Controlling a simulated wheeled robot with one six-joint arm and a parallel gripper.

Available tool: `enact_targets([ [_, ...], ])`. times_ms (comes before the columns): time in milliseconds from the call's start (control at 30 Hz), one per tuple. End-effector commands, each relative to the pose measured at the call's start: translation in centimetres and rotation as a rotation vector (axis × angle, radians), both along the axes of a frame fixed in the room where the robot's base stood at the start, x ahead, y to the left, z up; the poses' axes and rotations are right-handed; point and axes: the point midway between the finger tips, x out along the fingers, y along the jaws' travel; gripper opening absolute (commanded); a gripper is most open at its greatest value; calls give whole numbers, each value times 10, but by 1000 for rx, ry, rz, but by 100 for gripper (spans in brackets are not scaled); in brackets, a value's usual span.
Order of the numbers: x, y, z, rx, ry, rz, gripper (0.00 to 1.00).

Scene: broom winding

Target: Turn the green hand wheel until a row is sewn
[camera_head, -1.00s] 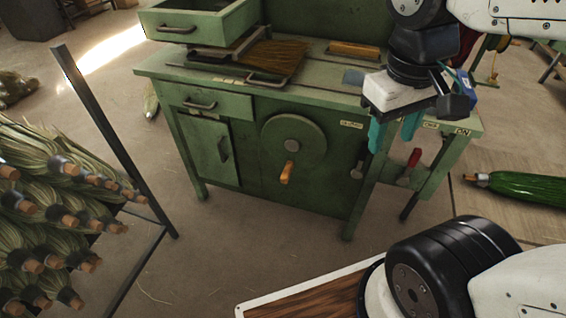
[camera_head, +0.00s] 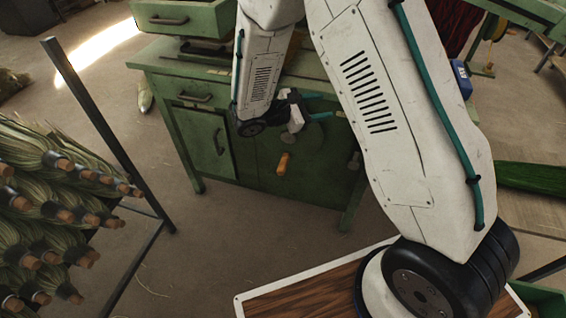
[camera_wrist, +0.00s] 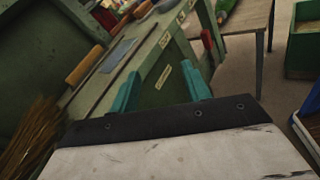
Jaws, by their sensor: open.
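The green hand wheel (camera_head: 312,142) is on the front of the green sewing machine cabinet (camera_head: 255,180). Its orange handle (camera_head: 282,163) points down at the lower left of the wheel. My arm and gripper cover the wheel's upper part in the head view. My gripper (camera_head: 324,106) is open, its teal fingers pointing right, and looks empty. The wrist view also shows the open fingers (camera_wrist: 161,88) with the cabinet top beyond them; the wheel is not seen there.
A rack of broom bundles (camera_head: 50,215) with a dark post (camera_head: 100,120) stands at the left. A wooden roller (camera_wrist: 84,66) and a red-handled lever (camera_wrist: 207,40) are on the machine. A green drawer (camera_head: 180,18) is above the cabinet. Floor in front of the cabinet is clear.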

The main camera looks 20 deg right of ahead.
Motion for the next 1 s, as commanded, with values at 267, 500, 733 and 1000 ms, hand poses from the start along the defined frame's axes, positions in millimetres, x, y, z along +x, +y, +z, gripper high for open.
enact_targets([
  [267,47,53,-137,-233,204,398,47],
  [500,44,98,-255,-364,332,721,47],
  [733,33,114,-304,-404,377,857,47],
  [1000,51,100,-310,-407,380,870,47],
])
